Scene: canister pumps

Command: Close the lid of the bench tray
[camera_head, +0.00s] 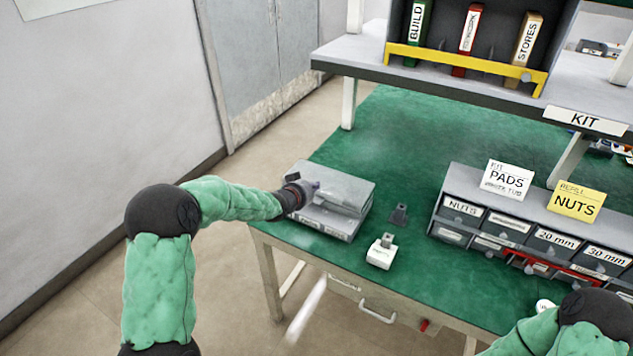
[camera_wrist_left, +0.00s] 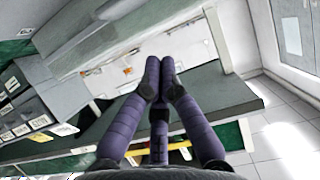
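The bench tray (camera_head: 328,224) is a flat grey box at the near left corner of the green bench in the head view. Its grey lid (camera_head: 345,188) lies tilted above the base, with a dark gap visible between them. My left gripper (camera_head: 313,186) is at the left side of the tray, close to the lid; I cannot tell whether it touches. In the left wrist view its purple fingers (camera_wrist_left: 158,72) have their tips together, with nothing seen between them. My right arm shows at the lower right of the head view, but its gripper is out of view.
A white canister pump (camera_head: 381,252) and a small dark part (camera_head: 399,214) stand right of the tray. A grey drawer unit (camera_head: 480,213) with label cards is farther right. A shelf (camera_head: 450,85) with binders is behind. Green bench surface is clear behind the tray.

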